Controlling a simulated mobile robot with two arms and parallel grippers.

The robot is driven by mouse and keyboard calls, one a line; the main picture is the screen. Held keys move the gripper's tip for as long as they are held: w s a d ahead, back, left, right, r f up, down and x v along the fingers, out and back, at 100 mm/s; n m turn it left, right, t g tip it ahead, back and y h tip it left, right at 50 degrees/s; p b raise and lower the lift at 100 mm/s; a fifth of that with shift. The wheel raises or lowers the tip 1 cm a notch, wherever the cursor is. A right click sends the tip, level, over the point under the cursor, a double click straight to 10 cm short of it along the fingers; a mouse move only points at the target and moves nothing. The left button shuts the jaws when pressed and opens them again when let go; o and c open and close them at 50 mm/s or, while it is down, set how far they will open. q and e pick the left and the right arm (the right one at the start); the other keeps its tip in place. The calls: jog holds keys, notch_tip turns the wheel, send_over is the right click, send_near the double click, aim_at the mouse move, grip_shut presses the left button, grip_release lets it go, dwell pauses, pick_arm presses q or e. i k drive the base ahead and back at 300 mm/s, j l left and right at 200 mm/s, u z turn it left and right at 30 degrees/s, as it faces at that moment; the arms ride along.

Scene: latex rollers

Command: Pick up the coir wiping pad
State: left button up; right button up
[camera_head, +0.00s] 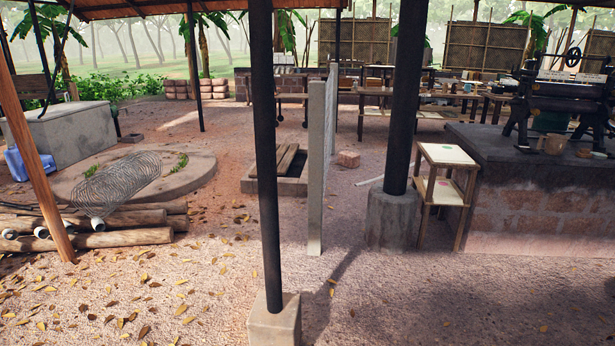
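I cannot make out the coir wiping pad with certainty. A small flat brown item (584,154) lies on the dark top of the brick counter (490,143) at the right, in front of the roller machine (565,98). It is too small to tell whether it is the pad. A tan cup-like vessel (555,144) stands just left of it. Neither of my grippers is in view.
A pale two-tier stand (447,155) adjoins the counter's left end. Dark posts (266,150) (405,95) on concrete footings and a thin grey wall (316,165) stand mid-view. Logs (115,238) and a wire coil (115,182) lie left. Leaf-strewn ground in front is open.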

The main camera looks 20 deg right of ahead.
aim_at(583, 152)
jog(key=i+l+z, duration=0.3)
jog(key=i+z, duration=0.15)
jog(key=i+l+z, duration=0.1)
jog(key=i+z, duration=0.35)
jog(key=i, duration=0.15)
jog(key=i+z, duration=0.45)
jog(key=i+j+z, duration=0.35)
jog(key=i+z, duration=0.15)
jog(key=i, duration=0.15)
jog(key=i+l+z, duration=0.3)
jog(key=i, duration=1.2)
jog(key=i+j+z, duration=0.25)
jog(key=i, duration=1.25)
